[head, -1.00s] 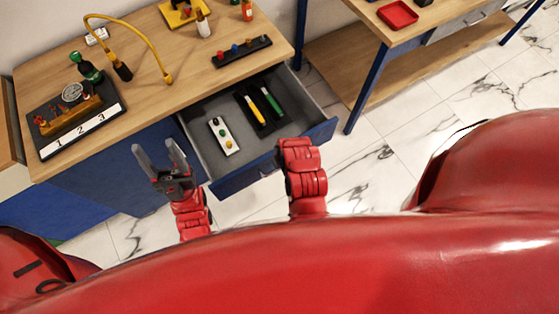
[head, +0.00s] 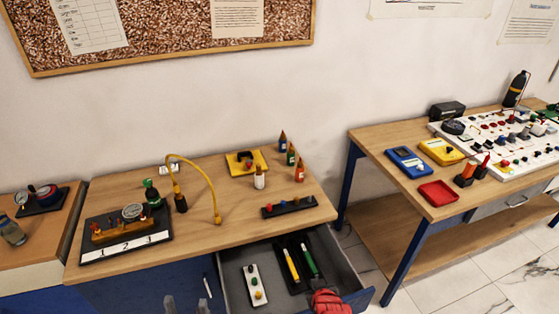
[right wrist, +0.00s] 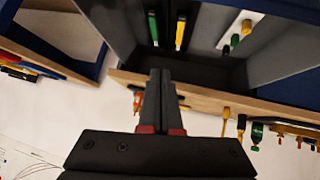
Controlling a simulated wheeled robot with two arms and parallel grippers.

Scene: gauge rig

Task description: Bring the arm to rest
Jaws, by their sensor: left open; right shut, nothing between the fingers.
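The drawer (head: 235,275) is open and holds a dark tray with yellow and green pens, and a white strip.
On the bench (head: 225,225) stand a gauge rig (head: 127,228) with a yellow hose (head: 205,180), several bottles and a black strip (head: 290,206). The right table (head: 390,150) carries meters, a red tray (head: 438,193) and a panel. Clear floor lies between and before the tables.

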